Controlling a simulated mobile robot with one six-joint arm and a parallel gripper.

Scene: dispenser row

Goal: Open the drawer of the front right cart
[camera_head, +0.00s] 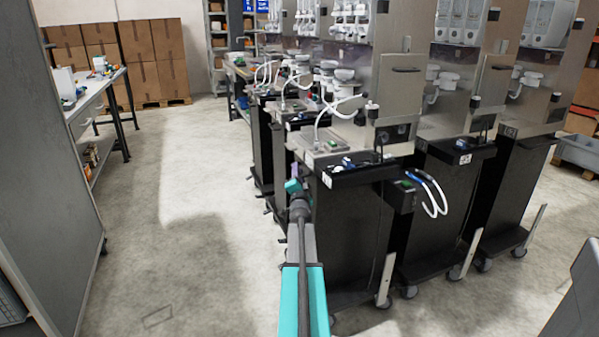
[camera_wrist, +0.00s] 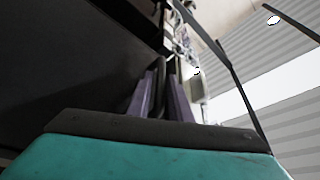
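The nearest cart is a tall black cabinet (camera_head: 350,235) on casters, with a steel dispenser upright on top. My gripper (camera_head: 293,187) is at the upper part of this cart's left side in the head view. In the wrist view, my gripper's two purple-grey fingers (camera_wrist: 162,92) stand a little apart, with a dark bar-like part between them. I cannot tell whether they touch it. A large dark panel (camera_wrist: 70,60) fills the left of the wrist view beside the fingers. No drawer front or open drawer is clearly visible; my arm hides part of that side.
More carts (camera_head: 437,205) stand close behind and to the right. A workbench (camera_head: 95,95) and grey cabinet (camera_head: 45,160) stand left. The floor (camera_head: 175,190) between is clear.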

